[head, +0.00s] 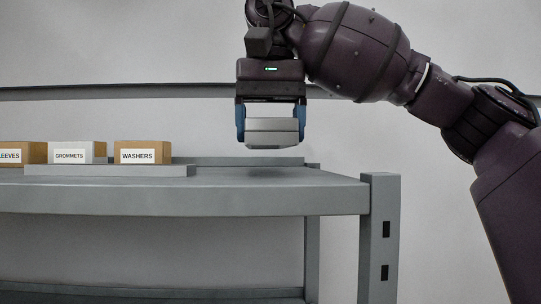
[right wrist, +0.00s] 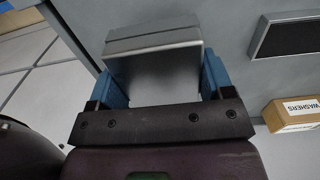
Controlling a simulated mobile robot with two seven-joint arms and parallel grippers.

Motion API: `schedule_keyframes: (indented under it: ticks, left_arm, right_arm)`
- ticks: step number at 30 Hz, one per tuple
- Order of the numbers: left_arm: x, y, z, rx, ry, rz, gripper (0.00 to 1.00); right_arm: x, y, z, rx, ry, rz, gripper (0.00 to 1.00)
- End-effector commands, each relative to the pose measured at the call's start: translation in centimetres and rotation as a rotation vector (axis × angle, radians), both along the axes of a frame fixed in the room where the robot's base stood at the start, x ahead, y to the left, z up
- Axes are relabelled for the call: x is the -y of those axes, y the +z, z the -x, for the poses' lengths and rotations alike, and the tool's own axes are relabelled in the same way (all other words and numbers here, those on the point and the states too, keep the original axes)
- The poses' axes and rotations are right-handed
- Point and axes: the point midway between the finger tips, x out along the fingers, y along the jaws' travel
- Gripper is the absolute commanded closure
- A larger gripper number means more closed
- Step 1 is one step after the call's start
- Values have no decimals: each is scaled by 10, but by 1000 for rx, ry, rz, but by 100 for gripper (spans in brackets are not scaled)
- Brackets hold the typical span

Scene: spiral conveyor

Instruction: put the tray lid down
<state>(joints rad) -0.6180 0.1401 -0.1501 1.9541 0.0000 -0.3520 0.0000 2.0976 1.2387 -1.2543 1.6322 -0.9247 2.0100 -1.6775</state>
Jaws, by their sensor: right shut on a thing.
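The tray lid (head: 272,134) is a grey, box-like metal piece. My right gripper (head: 271,122) points down and is shut on it, with a blue finger on each side. The lid hangs above the right part of the grey shelf top (head: 240,178), with a gap beneath it and a soft shadow on the shelf. In the right wrist view the lid (right wrist: 155,68) sits between the blue fingers. My left gripper is out of view.
Cardboard boxes labelled GROMMETS (head: 74,153) and WASHERS (head: 142,152) stand on the shelf's left side, behind a low grey strip (head: 110,171). A grey post (head: 380,235) stands at the shelf's right end. The shelf between WASHERS and the post looks clear.

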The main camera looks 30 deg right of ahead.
Motion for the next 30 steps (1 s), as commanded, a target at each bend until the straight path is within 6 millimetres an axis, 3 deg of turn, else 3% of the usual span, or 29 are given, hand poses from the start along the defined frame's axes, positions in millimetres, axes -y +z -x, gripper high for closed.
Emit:
schedule_keyframes:
  ticks: [5,16,30]
  left_arm:
    - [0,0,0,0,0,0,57]
    - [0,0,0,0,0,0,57]
    - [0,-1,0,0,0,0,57]
  right_arm:
    - [0,-5,0,0,-1,-1,54]
    - [0,-37,0,-1,-1,0,54]
    - [0,-43,0,1,-2,0,54]
